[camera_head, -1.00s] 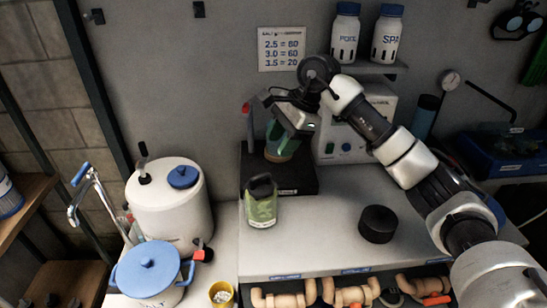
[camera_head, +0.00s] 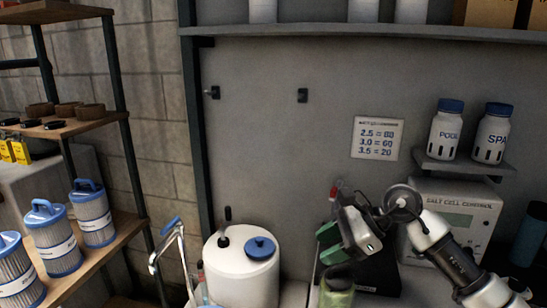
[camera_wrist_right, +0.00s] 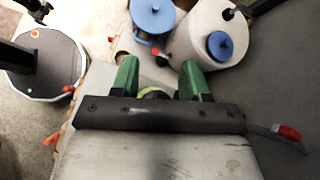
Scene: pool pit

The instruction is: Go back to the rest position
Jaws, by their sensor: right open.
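My right gripper (camera_head: 329,244) comes in from the lower right in the head view, with green fingers and empty jaws. In the right wrist view the two fingers (camera_wrist_right: 158,80) stand wide apart. A greenish jar (camera_head: 337,293) shows just below the gripper at the bottom edge of the head view, partly cut off. In the right wrist view a small dark and yellowish thing, partly hidden behind the gripper's bar, shows between the fingers; I cannot tell what it is. My left gripper is in neither view.
A white tank (camera_head: 240,280) with a blue cap stands left of the gripper. A salt cell control box (camera_head: 455,205) is on the right, beneath a small shelf with POOL and SPA bottles (camera_head: 447,135). A blue-lidded pot (camera_wrist_right: 152,14) shows in the wrist view. Shelves with filter cartridges (camera_head: 92,215) are far left.

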